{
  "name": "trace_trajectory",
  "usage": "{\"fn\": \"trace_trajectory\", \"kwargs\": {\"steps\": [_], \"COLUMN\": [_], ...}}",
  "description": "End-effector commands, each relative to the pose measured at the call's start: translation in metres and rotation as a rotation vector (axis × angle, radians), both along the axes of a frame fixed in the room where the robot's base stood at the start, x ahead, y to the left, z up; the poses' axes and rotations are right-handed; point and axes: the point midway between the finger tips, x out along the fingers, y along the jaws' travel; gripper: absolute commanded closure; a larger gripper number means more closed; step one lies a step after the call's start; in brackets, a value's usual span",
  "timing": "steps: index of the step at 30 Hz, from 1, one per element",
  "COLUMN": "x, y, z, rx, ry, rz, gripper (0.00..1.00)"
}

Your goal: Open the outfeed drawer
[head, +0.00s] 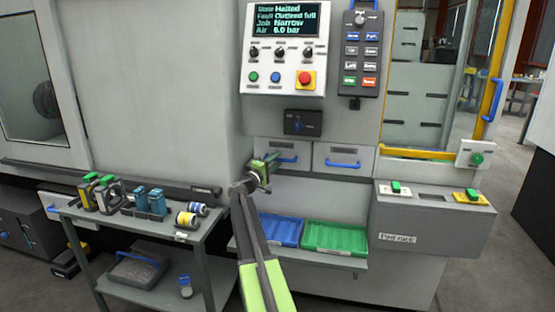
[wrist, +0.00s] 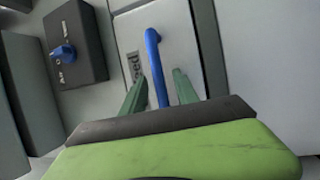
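Two drawers sit side by side under the control panel. The left drawer (head: 268,149) has a blue handle (head: 287,159) and looks shut. In the wrist view its front (wrist: 180,45) has a label (wrist: 135,66) of which only "feed" is readable. My gripper (head: 266,166) is at the left part of this drawer. In the wrist view my gripper's fingers (wrist: 159,92) are apart, with the blue handle (wrist: 154,50) between them; I see gaps on both sides. The right drawer (head: 343,157) also looks shut; its label is too small to read.
A black air switch box (head: 304,122) is above the drawers. Blue (head: 279,230) and green (head: 334,237) trays lie on a shelf below. A grey parts rack (head: 430,222) juts out at right. A cart (head: 150,232) with tools stands at left.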

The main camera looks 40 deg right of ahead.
Motion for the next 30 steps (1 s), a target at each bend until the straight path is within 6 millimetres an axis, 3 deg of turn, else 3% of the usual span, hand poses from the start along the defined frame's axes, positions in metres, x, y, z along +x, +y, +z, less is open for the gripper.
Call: {"fn": "trace_trajectory", "kwargs": {"steps": [10,19,30], "x": [0.0000,-0.0003,-0.0006], "y": [-0.0074,-0.0075,-0.0078], "z": [0.0009,0.0009,0.0008], "rx": [0.000,0.000,0.000], "ry": [0.000,0.000,0.000], "rz": [-0.002,-0.002,-0.003], "gripper": [0.64,1.00,1.00]}}
